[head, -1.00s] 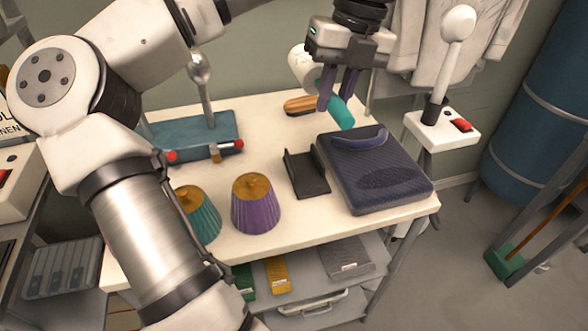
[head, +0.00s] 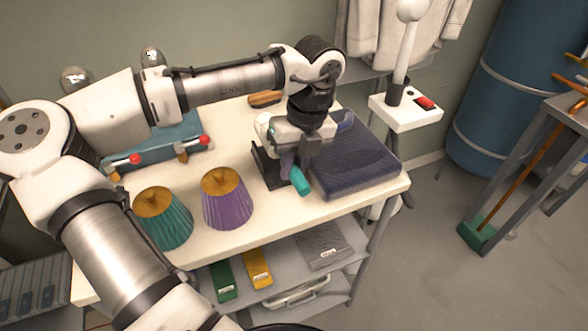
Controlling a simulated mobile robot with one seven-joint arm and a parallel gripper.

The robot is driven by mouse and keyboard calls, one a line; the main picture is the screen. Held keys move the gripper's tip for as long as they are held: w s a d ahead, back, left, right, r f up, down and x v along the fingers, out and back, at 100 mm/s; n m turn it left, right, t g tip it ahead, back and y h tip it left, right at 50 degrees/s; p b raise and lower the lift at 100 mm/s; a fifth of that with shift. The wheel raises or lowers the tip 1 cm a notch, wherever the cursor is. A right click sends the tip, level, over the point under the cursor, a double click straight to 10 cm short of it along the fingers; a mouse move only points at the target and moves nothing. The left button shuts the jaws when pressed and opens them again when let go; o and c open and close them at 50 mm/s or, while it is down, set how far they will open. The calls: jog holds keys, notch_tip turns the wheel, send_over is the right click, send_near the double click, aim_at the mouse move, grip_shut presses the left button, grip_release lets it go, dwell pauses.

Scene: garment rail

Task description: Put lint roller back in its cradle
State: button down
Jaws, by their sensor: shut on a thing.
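The lint roller, with a teal handle (head: 300,181) and a white roll (head: 263,127), is in my gripper (head: 291,162). My gripper points down and is shut on the roller by its handle. The black cradle (head: 268,170) is on the white table, left of the dark blue cushion-like pad. The roller is over or at the cradle, and my gripper hides part of both. I cannot tell whether the roller touches the cradle.
The dark blue pad (head: 352,165) is close on the right. A purple pleated shade (head: 227,202) and a teal one (head: 163,222) stand to the left. A wooden brush (head: 265,98) lies behind. The table front between the purple shade and pad is clear.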

jog(key=shift+f, duration=0.95)
jog(key=shift+f, duration=0.5)
jog(key=c, duration=1.3)
grip_release()
jog(key=shift+r, duration=0.1)
jog(key=shift+r, duration=0.5)
notch_tip(320, 180, up, 12)
jog(key=d, duration=0.2)
jog(key=shift+w, duration=0.45)
jog(key=shift+d+f, duration=0.1)
